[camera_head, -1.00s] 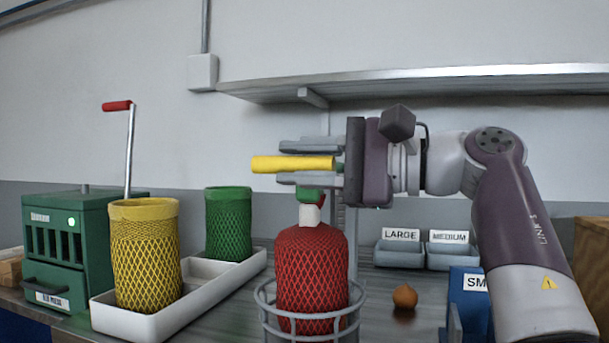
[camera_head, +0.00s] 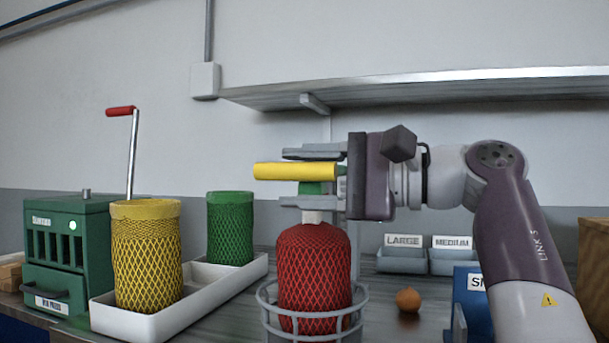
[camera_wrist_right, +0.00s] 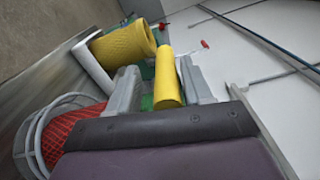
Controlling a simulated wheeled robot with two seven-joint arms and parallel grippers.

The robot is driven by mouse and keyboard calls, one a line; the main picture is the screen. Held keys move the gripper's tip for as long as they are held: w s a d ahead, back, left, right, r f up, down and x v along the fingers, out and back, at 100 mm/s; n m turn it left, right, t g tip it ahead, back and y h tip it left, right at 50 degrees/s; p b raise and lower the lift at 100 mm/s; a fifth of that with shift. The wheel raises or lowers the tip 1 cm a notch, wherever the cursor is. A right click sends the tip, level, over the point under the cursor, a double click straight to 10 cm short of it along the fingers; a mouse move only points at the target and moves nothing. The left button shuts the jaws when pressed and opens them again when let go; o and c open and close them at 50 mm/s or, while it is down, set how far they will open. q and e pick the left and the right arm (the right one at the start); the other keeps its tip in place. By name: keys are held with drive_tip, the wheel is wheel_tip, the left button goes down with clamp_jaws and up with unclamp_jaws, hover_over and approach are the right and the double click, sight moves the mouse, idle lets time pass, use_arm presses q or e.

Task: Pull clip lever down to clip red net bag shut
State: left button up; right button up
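The red net bag (camera_head: 315,265) stands upright, full, in a grey wire ring holder (camera_head: 262,300). Above its narrow white neck (camera_head: 312,217) is a green clip body (camera_head: 311,187) with a yellow clip lever (camera_head: 292,171) lying about level. My right gripper (camera_head: 310,178) comes from the right with its fingers spread, one above and one below the lever. In the right wrist view the lever (camera_wrist_right: 167,82) lies between the fingers, closer to the right one, with a gap to the left one. The lower finger partly hides the clip and neck. My left gripper is out of view.
A white tray (camera_head: 170,318) at left holds a yellow net bag (camera_head: 148,265) and a green one (camera_head: 230,230). A shelf (camera_head: 450,85) is above; an orange ball (camera_head: 408,300) and labelled bins (camera_head: 455,262) are at right.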

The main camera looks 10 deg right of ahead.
drive_tip(key=shift+s+d+r, duration=0.1)
drive_tip(key=v, duration=1.2)
drive_tip(key=shift+s+d+p, duration=0.2)
drive_tip(key=shift+p, duration=0.1)
